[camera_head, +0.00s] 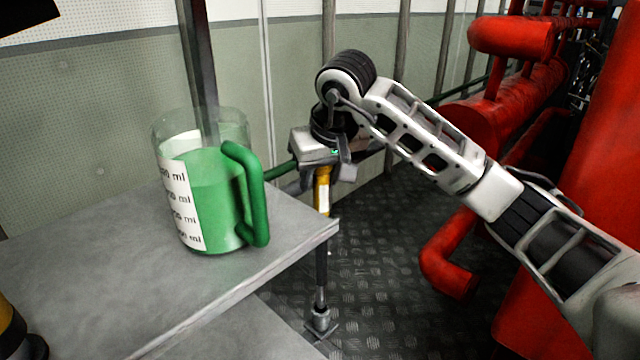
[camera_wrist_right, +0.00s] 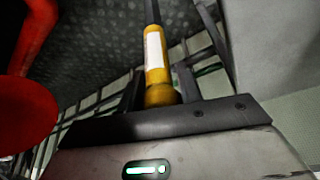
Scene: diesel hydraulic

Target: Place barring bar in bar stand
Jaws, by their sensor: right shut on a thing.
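The barring bar has a yellow handle with a white label (camera_head: 322,190) and a dark shaft that runs down toward the floor. My right gripper (camera_head: 323,171) is shut on the top of the handle and holds the bar about upright, just beyond the table's right corner. A small grey socket on a flat base plate, which looks like the bar stand (camera_head: 320,322), is on the floor under the bar. The shaft's lower end meets the socket's top in this view; I cannot tell whether it is inside. The right wrist view shows the yellow handle (camera_wrist_right: 158,65) between the fingers. My left gripper is not in view.
A green measuring jug (camera_head: 222,200) stands on the grey table (camera_head: 120,290), close left of my right gripper. Red pipes (camera_head: 450,255) and a large red body (camera_head: 590,130) stand at the right. The chequered floor (camera_head: 385,310) between them is open.

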